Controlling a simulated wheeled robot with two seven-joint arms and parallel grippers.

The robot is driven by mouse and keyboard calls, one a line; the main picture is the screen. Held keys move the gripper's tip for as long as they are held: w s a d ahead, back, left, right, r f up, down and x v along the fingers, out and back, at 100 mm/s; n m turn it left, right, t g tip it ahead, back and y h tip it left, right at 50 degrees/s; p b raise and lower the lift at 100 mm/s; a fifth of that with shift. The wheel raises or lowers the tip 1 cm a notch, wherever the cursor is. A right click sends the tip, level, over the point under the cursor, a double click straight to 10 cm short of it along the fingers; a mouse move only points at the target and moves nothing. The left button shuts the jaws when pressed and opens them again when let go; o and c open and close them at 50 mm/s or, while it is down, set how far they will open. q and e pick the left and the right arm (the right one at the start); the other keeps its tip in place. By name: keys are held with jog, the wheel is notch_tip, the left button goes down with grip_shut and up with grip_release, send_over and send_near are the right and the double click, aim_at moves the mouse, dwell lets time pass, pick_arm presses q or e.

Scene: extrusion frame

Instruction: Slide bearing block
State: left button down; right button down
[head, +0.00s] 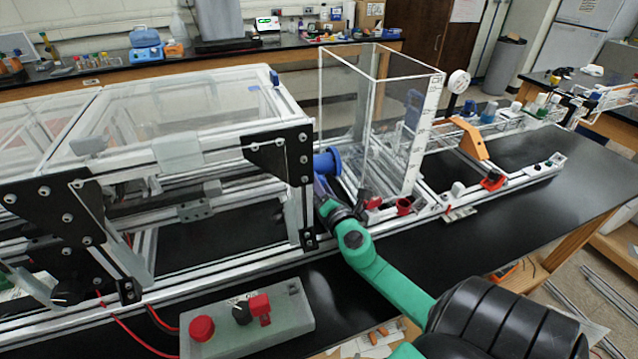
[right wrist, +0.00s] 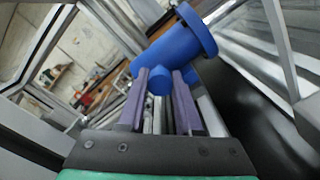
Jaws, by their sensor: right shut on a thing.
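A blue flanged cylinder (head: 327,163) sits at the right end of the aluminium extrusion frame (head: 180,285), beside the clear tank. It also shows in the right wrist view (right wrist: 182,45), with a short round blue stub below its body. My right gripper (head: 322,190) reaches up to it from the front. In the right wrist view its two purple fingers (right wrist: 158,78) stand on either side of the stub and are shut on it. No other part stands out as a bearing block, and I cannot tell whether this blue part is it. My left gripper is not in view.
A tall clear tank (head: 345,85) stands just right of the blue part. Black corner plates (head: 285,158) flank it on the left. A grey control box (head: 245,325) with red knobs lies in front. The black table (head: 500,225) is clear at the right front.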

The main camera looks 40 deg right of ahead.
jog(key=c, duration=0.6)
grip_release()
jog(key=b+v, duration=0.2)
jog(key=v, duration=0.2)
jog(key=b+v, duration=0.2)
jog(key=v, duration=0.3)
jog(key=b+v, duration=0.2)
jog(key=v, duration=0.3)
jog(key=shift+f, duration=0.25)
jog(key=shift+s+a+r, duration=0.1)
jog(key=shift+s+r, duration=0.15)
jog(key=shift+r, duration=0.05)
